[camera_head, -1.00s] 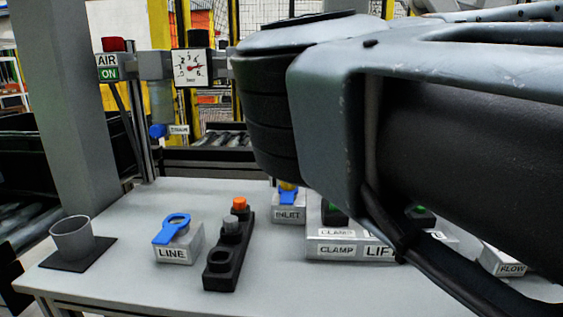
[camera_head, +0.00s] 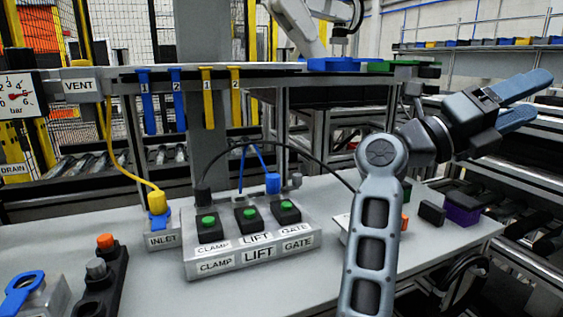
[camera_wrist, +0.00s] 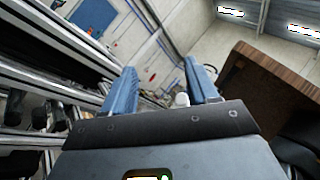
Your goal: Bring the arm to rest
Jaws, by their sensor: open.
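My gripper (camera_head: 532,98) is at the upper right of the head view, above and beyond the right end of the grey table (camera_head: 140,285). Its two blue fingers point right and stand apart, with nothing between them. In the wrist view my gripper (camera_wrist: 165,88) also shows its blue fingers spread and empty, facing the hall and its far wall. My arm rises from the bottom of the head view and bends at the elbow toward the right. It hides part of the table and of a labelled block there.
A panel with CLAMP, LIFT and GATE buttons (camera_head: 255,262) stands mid-table, beside the INLET block (camera_head: 162,236) with a yellow plug. A purple block (camera_head: 462,207) and a black block (camera_head: 432,213) lie at the right. A rail (camera_head: 300,75) with hanging tags crosses behind.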

